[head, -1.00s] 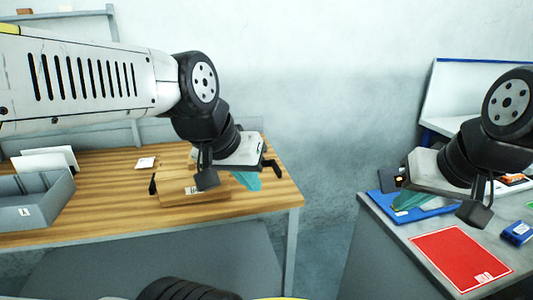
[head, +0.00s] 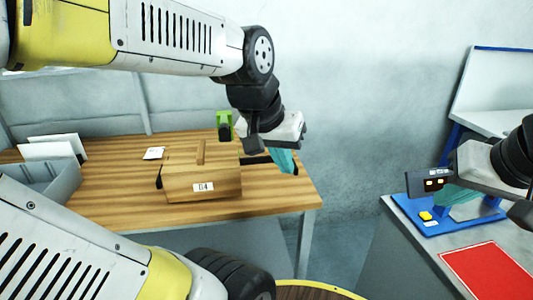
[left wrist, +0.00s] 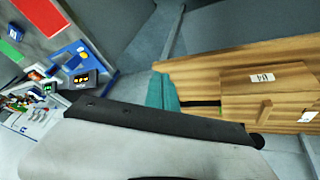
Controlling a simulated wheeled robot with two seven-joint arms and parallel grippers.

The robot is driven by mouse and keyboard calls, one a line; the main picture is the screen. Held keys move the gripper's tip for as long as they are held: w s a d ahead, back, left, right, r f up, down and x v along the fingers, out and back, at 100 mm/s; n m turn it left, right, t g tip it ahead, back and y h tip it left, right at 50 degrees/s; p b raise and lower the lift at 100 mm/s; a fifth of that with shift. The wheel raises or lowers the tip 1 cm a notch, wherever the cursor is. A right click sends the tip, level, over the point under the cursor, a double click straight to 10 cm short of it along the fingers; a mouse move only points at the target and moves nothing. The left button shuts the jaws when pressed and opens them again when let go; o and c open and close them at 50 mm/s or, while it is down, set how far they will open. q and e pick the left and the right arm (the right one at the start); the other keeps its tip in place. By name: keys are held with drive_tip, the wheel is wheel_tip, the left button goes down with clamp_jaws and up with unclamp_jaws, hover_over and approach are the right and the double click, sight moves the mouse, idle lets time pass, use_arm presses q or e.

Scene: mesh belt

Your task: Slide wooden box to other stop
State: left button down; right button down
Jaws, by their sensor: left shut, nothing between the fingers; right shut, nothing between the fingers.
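The wooden box (head: 215,186), with a white label and an upright wooden handle, sits on the wooden table near its front edge. A dark stop (head: 159,182) shows at its left end. A dark strip (head: 254,160) runs out from its right side toward my left gripper. The box also shows in the left wrist view (left wrist: 290,82). My left gripper (head: 285,162) has its teal fingers shut and empty, to the right of the box and apart from it; they also show in the left wrist view (left wrist: 161,93). My right gripper (head: 455,196) is shut and empty over the right-hand table.
A grey bin (head: 50,188) with white cards stands at the table's left. A green and black object (head: 224,126) stands behind the box. The right table holds a blue tray (head: 432,222) and a red sheet (head: 488,272). A gap separates the tables.

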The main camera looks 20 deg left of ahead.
use_arm(q)
drive_tip(key=w+a+f+g+y, duration=0.2)
drive_tip(key=w+a+f+y, duration=0.1)
drive_tip(key=w, duration=0.4)
drive_tip(key=w+a+f+g+y, duration=0.2)
drive_tip(key=w+a+f+y, duration=0.2)
drive_tip(key=w+f+y, duration=0.2)
drive_tip(key=w+a+f+g+y, duration=0.2)
drive_tip(key=w+a+f+y, duration=0.2)
drive_tip(key=w+f, duration=0.4)
drive_tip(key=shift+f+n+g+y, duration=0.25)
drive_tip(key=shift+n+g+y, duration=0.15)
drive_tip(key=shift+y, duration=0.2)
drive_tip(key=w+t+y, duration=0.1)
drive_tip(key=w+y, duration=0.1)
drive_tip(key=w+d+m+t+y, duration=0.1)
drive_tip(key=w, duration=0.1)
drive_tip(key=w+d+f+t+y, duration=0.1)
drive_tip(key=w+y, duration=0.1)
drive_tip(key=w, duration=0.1)
drive_tip(key=shift+f+y, duration=0.1)
drive_tip(key=shift+y, duration=0.2)
drive_tip(key=a, duration=0.9)
drive_tip(key=shift+w, duration=0.4)
drive_tip(key=s+a, duration=0.1)
drive_tip(key=a, duration=0.2)
drive_tip(key=shift+s+m, duration=0.3)
drive_tip(key=shift+s, duration=0.1)
drive_tip(key=shift+s+a, duration=0.35)
